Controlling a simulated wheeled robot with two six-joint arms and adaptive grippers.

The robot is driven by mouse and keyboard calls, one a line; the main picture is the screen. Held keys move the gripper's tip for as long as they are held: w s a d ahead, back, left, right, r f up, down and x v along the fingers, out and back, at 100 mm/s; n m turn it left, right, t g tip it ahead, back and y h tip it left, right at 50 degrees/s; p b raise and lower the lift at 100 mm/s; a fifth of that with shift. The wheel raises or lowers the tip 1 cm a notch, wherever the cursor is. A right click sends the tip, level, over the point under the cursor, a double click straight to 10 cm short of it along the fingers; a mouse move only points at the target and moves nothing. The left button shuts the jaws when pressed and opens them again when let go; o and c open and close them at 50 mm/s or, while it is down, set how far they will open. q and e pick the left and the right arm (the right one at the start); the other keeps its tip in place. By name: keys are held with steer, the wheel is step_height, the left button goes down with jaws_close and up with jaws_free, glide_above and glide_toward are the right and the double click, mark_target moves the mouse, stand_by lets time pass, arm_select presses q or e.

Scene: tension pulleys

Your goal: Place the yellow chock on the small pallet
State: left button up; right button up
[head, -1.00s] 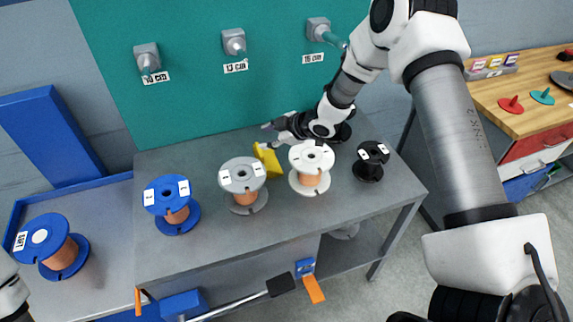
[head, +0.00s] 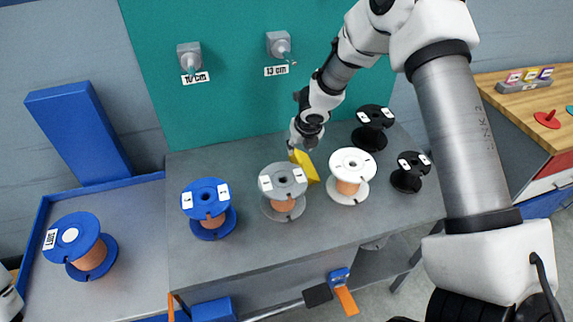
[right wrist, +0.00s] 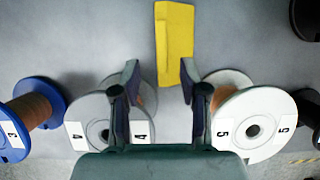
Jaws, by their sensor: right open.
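The yellow chock (head: 304,166) lies on the grey table (head: 240,252), behind and between the grey spool and the white spool. My right gripper (head: 298,149) is just above and behind it, pointing down. In the right wrist view, the open fingers (right wrist: 159,80) point toward the chock (right wrist: 175,42), which lies ahead of them and slightly right of centre, not held. A blue-edged platform (head: 128,238) stands at the left; I cannot tell whether it is the small pallet. My left gripper is not in view.
A blue spool (head: 208,209), the grey spool (head: 283,191), the white spool (head: 351,177) and two black spools (head: 372,128) stand on the table. Another blue spool (head: 80,246) is on the blue-edged platform. The teal wall panel (head: 225,110) rises close behind.

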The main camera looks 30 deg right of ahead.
mark_target(297, 155)
steer(key=x, duration=0.7)
steer(key=shift+w+d+f, duration=0.1)
steer(key=shift+w+f, duration=0.05)
jaws_close()
